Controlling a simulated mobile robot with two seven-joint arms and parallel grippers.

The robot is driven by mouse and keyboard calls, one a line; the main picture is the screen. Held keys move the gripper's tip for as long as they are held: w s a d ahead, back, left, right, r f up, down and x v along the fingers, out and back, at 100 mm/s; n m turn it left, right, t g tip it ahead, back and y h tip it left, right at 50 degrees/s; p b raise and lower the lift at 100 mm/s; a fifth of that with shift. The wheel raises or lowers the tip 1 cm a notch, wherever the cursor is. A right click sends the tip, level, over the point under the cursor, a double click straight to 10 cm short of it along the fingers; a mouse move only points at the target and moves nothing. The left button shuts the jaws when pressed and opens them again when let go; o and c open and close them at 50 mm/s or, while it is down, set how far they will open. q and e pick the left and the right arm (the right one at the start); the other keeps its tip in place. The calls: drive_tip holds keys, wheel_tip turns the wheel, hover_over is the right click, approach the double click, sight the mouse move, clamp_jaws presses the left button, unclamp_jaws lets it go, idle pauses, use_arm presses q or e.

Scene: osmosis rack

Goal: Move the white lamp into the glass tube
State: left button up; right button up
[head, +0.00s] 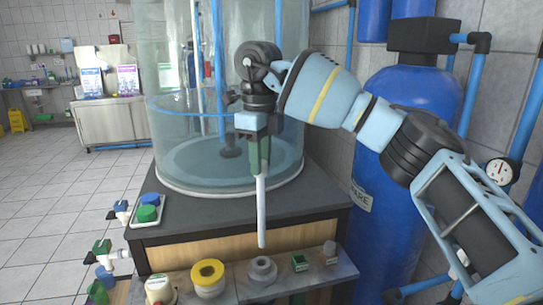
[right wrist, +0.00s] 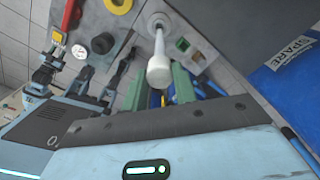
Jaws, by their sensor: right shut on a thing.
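The white lamp (head: 262,212) is a slim white rod that hangs upright from my right gripper (head: 260,158). The green fingers are shut on its upper part. In the right wrist view, the lamp's thick white end (right wrist: 159,72) is close to the camera, and its shaft runs away towards a round grey fitting (right wrist: 157,20). In the head view, its lower end shows just above this grey fitting (head: 262,269); the gap is hard to judge. A large clear glass cylinder (head: 170,125) stands behind the gripper; no narrower glass tube is clear.
A grey ledge (head: 237,291) carries a yellow-ringed fitting (head: 208,273) and a green square one (head: 300,262). A tray with blue and green caps (head: 148,214) sits on the dark top. Blue tanks (head: 395,185) and pipes stand at right. The floor at left is open.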

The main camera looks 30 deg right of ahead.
sight(261, 208)
use_arm(q)
drive_tip(key=shift+w, duration=0.1)
use_arm(e)
drive_tip(key=shift+a, duration=0.15)
use_arm(q)
drive_tip(key=shift+d, duration=0.1)
use_arm(e)
drive_tip(key=shift+f, duration=0.1)
